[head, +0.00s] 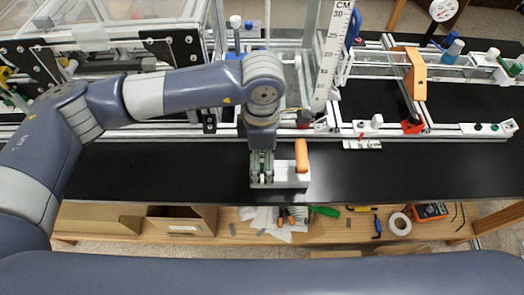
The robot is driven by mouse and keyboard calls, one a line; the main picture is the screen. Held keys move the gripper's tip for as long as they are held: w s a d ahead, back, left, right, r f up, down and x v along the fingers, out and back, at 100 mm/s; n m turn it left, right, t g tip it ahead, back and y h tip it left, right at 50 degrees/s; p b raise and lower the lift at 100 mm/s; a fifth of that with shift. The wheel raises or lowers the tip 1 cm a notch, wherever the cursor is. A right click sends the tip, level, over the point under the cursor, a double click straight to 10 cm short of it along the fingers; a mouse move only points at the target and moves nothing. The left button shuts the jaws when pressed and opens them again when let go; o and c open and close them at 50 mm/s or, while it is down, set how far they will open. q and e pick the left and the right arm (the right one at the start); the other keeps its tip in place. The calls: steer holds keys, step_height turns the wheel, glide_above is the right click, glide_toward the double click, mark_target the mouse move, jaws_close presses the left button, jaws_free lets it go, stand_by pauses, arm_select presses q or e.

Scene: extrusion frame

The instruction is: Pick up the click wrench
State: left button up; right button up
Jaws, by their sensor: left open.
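An orange-handled tool (302,155), which looks like the click wrench, stands upright at the right end of a small white block (291,178) on the black tabletop. Its lower part is hidden. My left gripper (262,182) points down over the left end of the white block, just left of the orange handle, and is open. I see nothing held between its fingers, and a gap shows between it and the handle. Whether the fingers touch the block cannot be told. My right gripper is not in view.
The black tabletop (400,172) is clear to the right of the block. An aluminium extrusion frame (440,131) with a scale ruler (332,55) stands behind. A wooden shelf (345,228) below the front edge holds cardboard boxes (182,220), a tape roll (400,224) and a multimeter (431,211).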

arm_select(q)
steer(key=shift+f, duration=0.1)
steer(key=shift+c, duration=1.3)
steer(key=c, duration=0.9)
steer(key=shift+r, duration=0.3)
step_height(320, 180, up, 9)
steer(key=b, duration=0.3)
steer(key=shift+f, duration=0.2)
steer(key=shift+r, duration=0.45)
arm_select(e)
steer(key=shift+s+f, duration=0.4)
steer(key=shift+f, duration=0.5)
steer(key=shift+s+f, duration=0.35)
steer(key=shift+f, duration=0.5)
